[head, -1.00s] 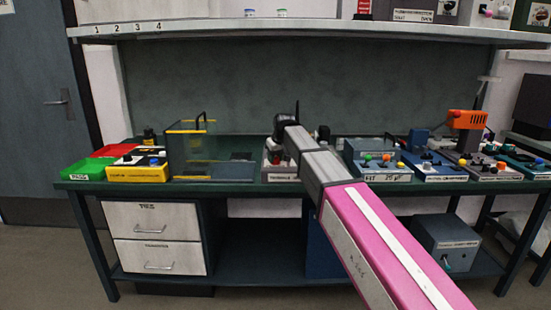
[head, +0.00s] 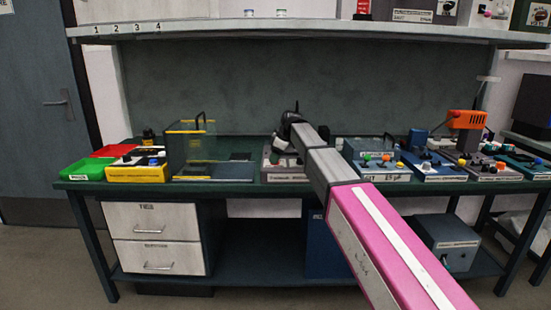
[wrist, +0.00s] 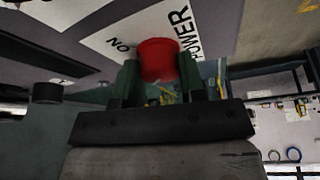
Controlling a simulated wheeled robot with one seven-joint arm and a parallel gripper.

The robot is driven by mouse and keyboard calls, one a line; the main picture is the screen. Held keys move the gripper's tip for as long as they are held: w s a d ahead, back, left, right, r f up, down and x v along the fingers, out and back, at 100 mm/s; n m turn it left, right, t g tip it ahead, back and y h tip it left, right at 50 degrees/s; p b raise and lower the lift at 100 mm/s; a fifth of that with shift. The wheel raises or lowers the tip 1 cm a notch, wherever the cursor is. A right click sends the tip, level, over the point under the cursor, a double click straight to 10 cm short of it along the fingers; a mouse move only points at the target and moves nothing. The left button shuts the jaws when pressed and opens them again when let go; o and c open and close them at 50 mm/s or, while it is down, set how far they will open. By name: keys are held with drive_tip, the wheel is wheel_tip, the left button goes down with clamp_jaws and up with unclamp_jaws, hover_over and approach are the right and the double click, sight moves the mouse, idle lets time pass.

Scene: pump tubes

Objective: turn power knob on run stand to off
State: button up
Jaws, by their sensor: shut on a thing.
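In the wrist view a red knob (wrist: 158,58) stands on a grey panel (wrist: 85,42) with a white label (wrist: 187,22) reading POWER beside it. Letters like "NO" or "ON" show left of the knob. My gripper (wrist: 160,72) has its two dark green fingers on either side of the knob, shut on it. In the head view the grey stand with a white front label (head: 284,177) sits mid-bench below the end of my arm. Its label is too small to read, and my arm hides part of it.
A clear yellow-edged box (head: 187,150) stands left of the stand, with a yellow device (head: 138,173) and a green tray (head: 84,170) farther left. Several control boxes (head: 372,166) line the bench at right. A shelf (head: 220,28) runs above the bench.

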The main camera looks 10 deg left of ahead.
drive_tip(key=shift+n, duration=0.4)
drive_tip(key=o, duration=0.9)
drive_tip(key=v, duration=1)
drive_tip(key=shift+w+d+r, duration=0.1)
drive_tip(key=shift+d+r, duration=0.05)
drive_tip(key=shift+r, duration=0.25)
